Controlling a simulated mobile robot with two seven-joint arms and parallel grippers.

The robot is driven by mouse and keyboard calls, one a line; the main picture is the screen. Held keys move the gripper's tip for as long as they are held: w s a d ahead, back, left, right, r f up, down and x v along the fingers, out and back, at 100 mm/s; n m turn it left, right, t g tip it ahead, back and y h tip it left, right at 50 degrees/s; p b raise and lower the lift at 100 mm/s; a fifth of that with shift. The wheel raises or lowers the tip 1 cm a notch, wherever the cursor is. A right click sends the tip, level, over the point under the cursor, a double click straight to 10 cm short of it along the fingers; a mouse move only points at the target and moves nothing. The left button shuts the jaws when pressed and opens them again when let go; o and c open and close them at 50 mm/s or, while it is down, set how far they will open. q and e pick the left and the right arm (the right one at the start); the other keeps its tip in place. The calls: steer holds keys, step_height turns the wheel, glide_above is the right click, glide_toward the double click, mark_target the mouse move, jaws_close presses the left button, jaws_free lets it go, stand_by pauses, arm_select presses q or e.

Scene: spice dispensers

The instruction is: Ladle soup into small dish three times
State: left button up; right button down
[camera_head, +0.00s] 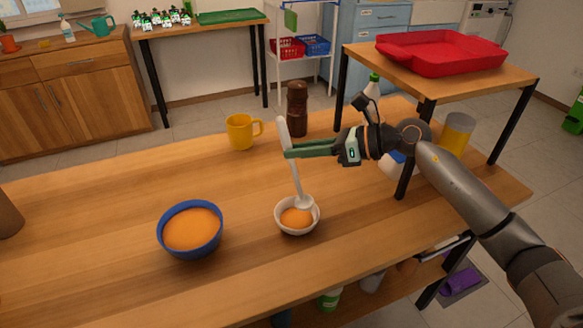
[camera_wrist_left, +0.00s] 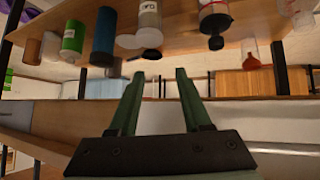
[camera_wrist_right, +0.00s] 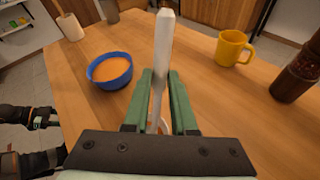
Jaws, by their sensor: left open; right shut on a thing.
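A blue bowl (camera_head: 190,229) of orange soup stands on the wooden table; it also shows in the right wrist view (camera_wrist_right: 109,71). To its right a small white dish (camera_head: 297,216) holds orange soup. My right gripper (camera_head: 287,152) is shut on the white ladle (camera_head: 294,165). The ladle is nearly upright, its head in or just over the small dish; exact contact is unclear. In the right wrist view the ladle handle (camera_wrist_right: 162,60) rises between the green fingers (camera_wrist_right: 161,78), which mostly hide the dish.
A yellow mug (camera_head: 241,132) and a dark brown pepper mill (camera_head: 297,108) stand behind the dish. A raised shelf (camera_head: 450,88) with a red tray (camera_head: 440,54) is at the right. The table left of the blue bowl is mostly clear.

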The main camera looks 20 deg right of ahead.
mark_target(287, 130)
arm_select(q)
steer(key=shift+s+a+f, duration=0.15)
steer(key=shift+f, duration=0.35)
arm_select(e)
steer(key=shift+m+t+y, duration=0.3)
steer(key=shift+m+y, duration=0.1)
steer(key=shift+y, duration=0.3)
steer(key=r, duration=0.1)
steer(key=d+r, duration=0.1)
steer(key=r, duration=0.2)
steer(key=shift+d+r, duration=0.25)
steer(key=shift+d, duration=0.1)
arm_select(q)
steer(key=shift+f, duration=0.15)
